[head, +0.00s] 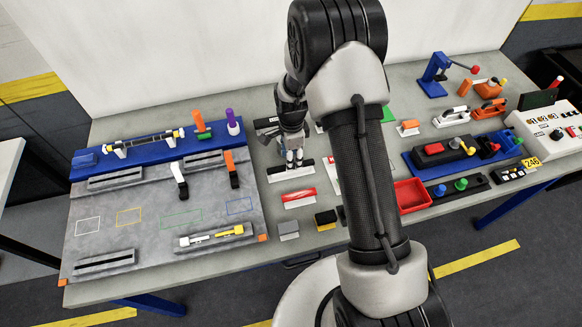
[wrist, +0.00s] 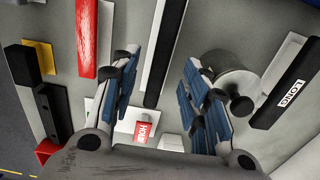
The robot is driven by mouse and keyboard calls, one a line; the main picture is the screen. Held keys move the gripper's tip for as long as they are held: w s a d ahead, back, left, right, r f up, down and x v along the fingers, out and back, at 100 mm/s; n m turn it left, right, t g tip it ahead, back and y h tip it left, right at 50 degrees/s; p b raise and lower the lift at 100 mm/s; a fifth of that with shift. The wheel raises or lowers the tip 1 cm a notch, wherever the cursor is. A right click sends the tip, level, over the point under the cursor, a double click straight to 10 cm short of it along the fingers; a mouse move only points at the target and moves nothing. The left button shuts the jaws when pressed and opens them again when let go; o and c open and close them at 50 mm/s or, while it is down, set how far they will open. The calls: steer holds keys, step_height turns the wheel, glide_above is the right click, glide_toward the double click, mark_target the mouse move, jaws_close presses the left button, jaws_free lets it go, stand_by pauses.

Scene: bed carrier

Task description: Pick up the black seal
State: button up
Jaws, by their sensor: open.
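A long black bar on a white strip, which looks like the black seal, lies on the bench in the head view (head: 283,173). It also shows in the wrist view (wrist: 164,50). My gripper (head: 293,163) points down over this bar in the head view. In the wrist view my gripper (wrist: 160,62) is open and empty, with the bar showing between its fingertips. The fingers look above the bar, but the exact height is hard to tell. My arm hides part of the bench in the head view.
A red bar (wrist: 87,38) lies left of the black bar in the wrist view. A grey cylinder (wrist: 228,72) with a black knob is close to the right finger. A black block marked LONG (wrist: 287,92) lies right. A small white-and-red block (wrist: 143,129) shows between the fingers.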

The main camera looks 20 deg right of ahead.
step_height(320, 180, down, 4)
steer(key=shift+w+r, duration=0.1)
steer(key=shift+r, duration=0.1)
steer(key=shift+a, duration=0.1)
jaws_close()
stand_by(0.3)
